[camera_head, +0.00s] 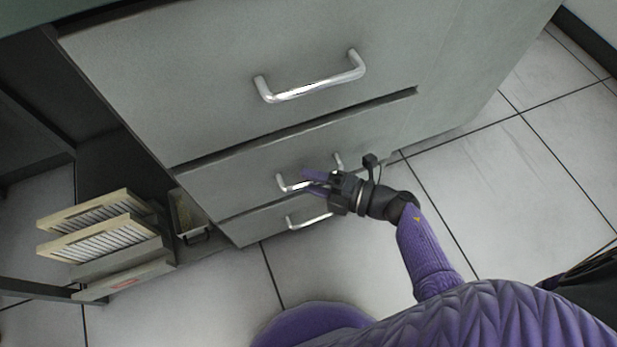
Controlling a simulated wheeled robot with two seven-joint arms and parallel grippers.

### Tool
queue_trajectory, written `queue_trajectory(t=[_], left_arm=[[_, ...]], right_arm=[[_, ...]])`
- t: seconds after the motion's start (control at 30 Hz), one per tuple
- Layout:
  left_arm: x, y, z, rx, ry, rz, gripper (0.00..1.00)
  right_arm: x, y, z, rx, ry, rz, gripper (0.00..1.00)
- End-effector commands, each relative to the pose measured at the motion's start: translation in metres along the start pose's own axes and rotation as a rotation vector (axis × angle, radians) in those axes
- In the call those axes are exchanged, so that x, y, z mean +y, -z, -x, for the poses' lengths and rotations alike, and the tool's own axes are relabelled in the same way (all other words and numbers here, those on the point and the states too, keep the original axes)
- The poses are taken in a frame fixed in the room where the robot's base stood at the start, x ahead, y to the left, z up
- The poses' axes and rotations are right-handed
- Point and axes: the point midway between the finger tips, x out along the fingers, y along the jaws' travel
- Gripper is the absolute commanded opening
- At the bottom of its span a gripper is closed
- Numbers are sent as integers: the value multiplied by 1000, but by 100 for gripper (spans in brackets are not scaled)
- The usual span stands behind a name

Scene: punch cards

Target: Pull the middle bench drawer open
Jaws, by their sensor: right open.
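The grey bench front has three drawers, each with a silver bar handle. The middle drawer (235,182) looks closed, and its handle (283,184) is partly hidden behind my right gripper. My right gripper (304,182), with purple fingers, is open at this handle. The fingers seem to lie to either side of the bar, but I cannot tell whether they touch it. The top drawer (190,80) with its handle (312,88) and the bottom drawer (255,222) with its handle (308,221) also look closed. My left gripper is not in view.
Trays of cards (95,225) stand on the lower left, beside a small dark container (190,215). A dark frame (35,290) stands at the left edge.

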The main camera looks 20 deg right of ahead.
Motion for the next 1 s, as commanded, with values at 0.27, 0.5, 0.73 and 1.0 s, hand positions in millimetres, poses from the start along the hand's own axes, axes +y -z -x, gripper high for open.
queue_trajectory(t=[0.27,0.5,0.73,1.0], left_arm=[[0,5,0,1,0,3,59],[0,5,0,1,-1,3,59],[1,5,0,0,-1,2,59],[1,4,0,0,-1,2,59]], right_arm=[[0,0,-7,-1,0,-1,53],[0,0,-7,-1,0,-2,12],[0,0,-7,-1,1,-2,0],[0,0,-7,-1,1,-2,0]])
